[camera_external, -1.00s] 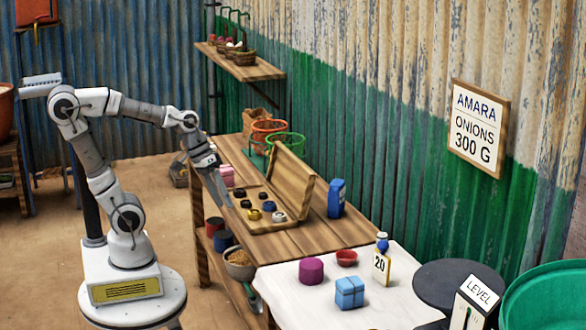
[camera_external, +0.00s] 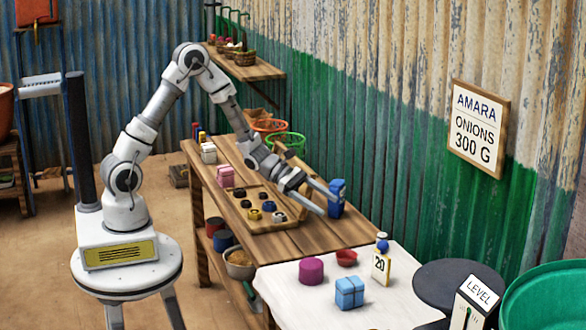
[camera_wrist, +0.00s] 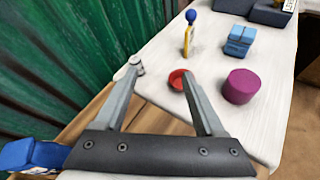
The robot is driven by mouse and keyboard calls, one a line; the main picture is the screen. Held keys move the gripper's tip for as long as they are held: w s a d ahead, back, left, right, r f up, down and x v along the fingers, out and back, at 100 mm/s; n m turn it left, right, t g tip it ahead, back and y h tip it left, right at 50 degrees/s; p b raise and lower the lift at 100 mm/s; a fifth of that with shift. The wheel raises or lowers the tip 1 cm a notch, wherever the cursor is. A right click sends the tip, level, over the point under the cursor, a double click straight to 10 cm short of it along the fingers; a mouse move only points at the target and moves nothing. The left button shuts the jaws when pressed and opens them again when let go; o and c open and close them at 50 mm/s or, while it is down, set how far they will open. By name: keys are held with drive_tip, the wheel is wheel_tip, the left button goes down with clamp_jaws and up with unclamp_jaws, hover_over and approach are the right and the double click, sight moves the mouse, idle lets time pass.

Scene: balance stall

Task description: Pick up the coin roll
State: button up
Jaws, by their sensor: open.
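A small pale cylinder with darker bands (camera_wrist: 138,67), which looks like the coin roll, stands at the wall-side edge of the white cloth in the wrist view. The left fingertip overlaps its lower part there; I cannot tell whether they touch. In the external view a pale top (camera_external: 381,235) shows behind the blue ball and is probably the same roll, mostly hidden. My gripper (camera_external: 331,207) is open and empty, by the blue carton above the wooden table's near end. In the wrist view my gripper (camera_wrist: 161,70) points toward the cloth, fingers wide apart.
The blue carton (camera_external: 337,198) is close beside my fingers. A red dish (camera_external: 347,257), purple cylinder (camera_external: 311,270), light-blue block (camera_external: 349,292) and "20" card (camera_external: 381,266) stand on the cloth (camera_external: 285,284). The weight tray (camera_external: 262,228) lies behind. The corrugated wall (camera_wrist: 60,45) is close.

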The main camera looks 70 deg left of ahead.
drive_tip(key=w+a+f+n+t+y+p, duration=0.1)
drive_tip(key=w+a+f+n+t, duration=0.1)
drive_tip(key=w+f+n, duration=0.15)
drive_tip(key=n+b, duration=0.1)
drive_tip(key=b, duration=0.1)
approach(383, 234)
drive_tip(key=x, duration=0.2)
drive_tip(key=f+x, duration=0.1)
drive_tip(key=x, duration=0.2)
drive_tip(key=shift+s, duration=0.15)
drive_tip(key=shift+b+x, duration=0.5)
drive_tip(key=shift+x, duration=2.1)
drive_tip(key=shift+r, duration=0.1)
clamp_jaws()
